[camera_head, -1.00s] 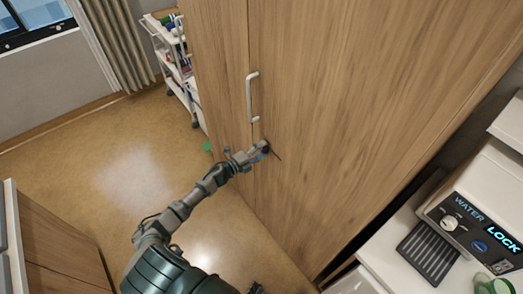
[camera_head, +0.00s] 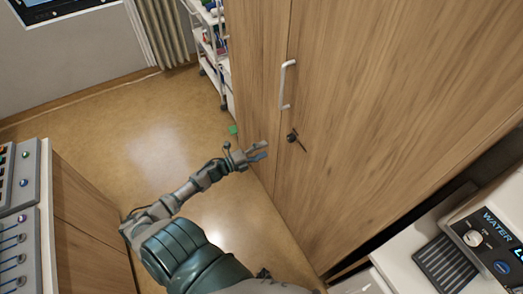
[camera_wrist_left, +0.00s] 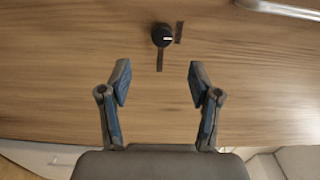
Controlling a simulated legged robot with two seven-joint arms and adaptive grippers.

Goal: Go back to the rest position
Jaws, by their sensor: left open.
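My left gripper (camera_head: 257,152) is open and empty, in front of the wooden cabinet (camera_head: 385,110) and apart from its door. In the left wrist view its two fingers (camera_wrist_left: 157,84) are spread wide, with nothing between them. A dark round lock with a key (camera_head: 293,136) sits on the cabinet door, to the right of and a little above the gripper; the lock also shows in the left wrist view (camera_wrist_left: 162,36), beyond the fingertips. My right gripper is not clearly seen.
A white door handle (camera_head: 285,85) is above the lock. A white trolley (camera_head: 207,40) stands behind the cabinet's left side. A water dispenser (camera_head: 480,250) is at the lower right and a drawer unit (camera_head: 85,215) at the left.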

